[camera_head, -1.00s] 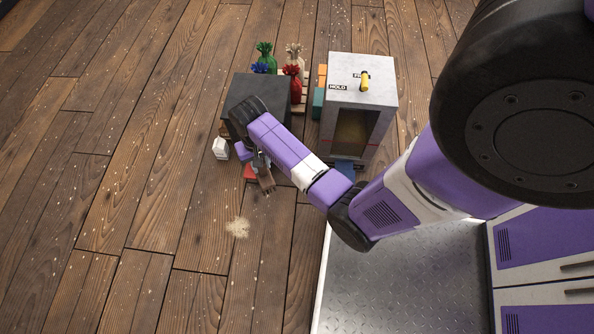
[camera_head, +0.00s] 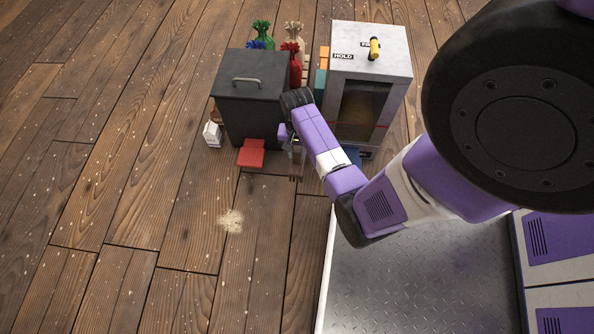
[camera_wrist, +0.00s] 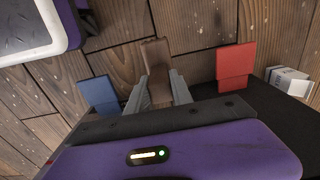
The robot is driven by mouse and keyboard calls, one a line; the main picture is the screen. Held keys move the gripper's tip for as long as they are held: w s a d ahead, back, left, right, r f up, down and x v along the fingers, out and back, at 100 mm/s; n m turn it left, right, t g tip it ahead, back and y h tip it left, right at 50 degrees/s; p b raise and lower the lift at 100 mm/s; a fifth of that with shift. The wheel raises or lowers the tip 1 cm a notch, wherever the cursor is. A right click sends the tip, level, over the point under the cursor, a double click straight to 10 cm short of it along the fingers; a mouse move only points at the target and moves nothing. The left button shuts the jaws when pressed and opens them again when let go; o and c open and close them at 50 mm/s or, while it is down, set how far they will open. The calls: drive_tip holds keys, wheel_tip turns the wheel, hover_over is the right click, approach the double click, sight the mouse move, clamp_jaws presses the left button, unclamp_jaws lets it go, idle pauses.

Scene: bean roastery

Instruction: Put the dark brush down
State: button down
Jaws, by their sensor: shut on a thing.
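The dark brush (camera_wrist: 156,52), brown and block-shaped, sticks out between the fingers of my gripper (camera_wrist: 160,90) in the wrist view. My gripper is shut on it. In the head view the brush (camera_head: 296,165) hangs below my gripper (camera_head: 293,145), over or just above the plank floor, between the red piece (camera_head: 252,154) and the blue piece (camera_head: 352,156). I cannot tell whether the brush touches the floor. The wrist view shows the blue piece (camera_wrist: 97,90) left of the fingers and the red piece (camera_wrist: 235,66) right.
A dark lidded bin (camera_head: 245,98) stands behind the red piece, with a white carton (camera_head: 212,134) beside it. A grey cabinet (camera_head: 385,65) with a yellow handle (camera_head: 374,48) stands right. Tied sacks (camera_head: 296,68) stand behind. A pale spill (camera_head: 231,220) lies on open floor.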

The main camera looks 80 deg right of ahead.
sight(297, 168)
wheel_tip(297, 168, down, 11)
drive_tip(key=b, duration=0.5)
drive_tip(key=shift+f, duration=0.1)
drive_tip(key=c, duration=1.1)
unclamp_jaws()
